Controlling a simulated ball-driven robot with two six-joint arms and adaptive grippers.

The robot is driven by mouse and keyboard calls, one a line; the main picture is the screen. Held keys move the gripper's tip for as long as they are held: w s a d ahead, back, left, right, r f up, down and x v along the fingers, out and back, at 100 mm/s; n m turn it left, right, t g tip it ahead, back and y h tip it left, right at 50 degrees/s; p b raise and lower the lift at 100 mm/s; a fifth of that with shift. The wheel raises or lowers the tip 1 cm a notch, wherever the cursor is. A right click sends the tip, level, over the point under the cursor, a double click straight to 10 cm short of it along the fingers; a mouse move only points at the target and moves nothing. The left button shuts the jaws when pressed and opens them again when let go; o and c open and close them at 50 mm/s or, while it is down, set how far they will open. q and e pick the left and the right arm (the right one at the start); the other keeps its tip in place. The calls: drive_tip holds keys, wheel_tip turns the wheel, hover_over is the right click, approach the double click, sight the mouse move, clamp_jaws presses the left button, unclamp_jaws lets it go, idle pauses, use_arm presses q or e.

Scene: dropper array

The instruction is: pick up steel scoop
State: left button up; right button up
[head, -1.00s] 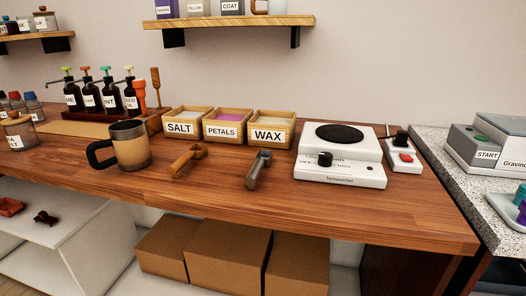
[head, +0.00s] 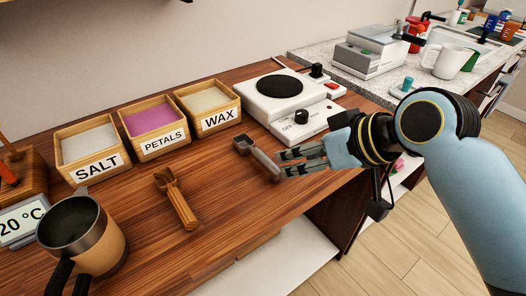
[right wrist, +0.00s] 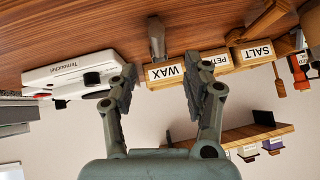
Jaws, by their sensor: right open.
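The steel scoop (head: 262,160) lies on the wooden counter in front of the wax box, its bowl toward the box and its grey handle toward my right gripper. My right gripper (head: 284,165) is open, its fingertips close to the handle end in the head view. In the right wrist view, which is upside down, the scoop (right wrist: 156,38) shows beyond the gap between the two open fingers (right wrist: 172,82), and nothing is held. Whether a finger touches the handle I cannot tell. My left gripper is not in view.
A wooden scoop (head: 177,200) lies left of the steel one. Salt (head: 97,170), petals (head: 164,146) and wax (head: 222,119) boxes stand behind. A white hotplate (head: 302,121) stands close behind my right gripper. A mug (head: 103,245) is at front left.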

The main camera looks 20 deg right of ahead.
sight(275, 165)
drive_tip(key=x, duration=0.5)
drive_tip(key=shift+w+a, duration=0.15)
drive_tip(key=shift+w, duration=0.05)
drive_tip(key=x, duration=0.5)
drive_tip(key=shift+d+f, duration=0.15)
drive_tip(key=shift+d, duration=0.1)
drive_tip(key=shift+s, duration=0.1)
clamp_jaws()
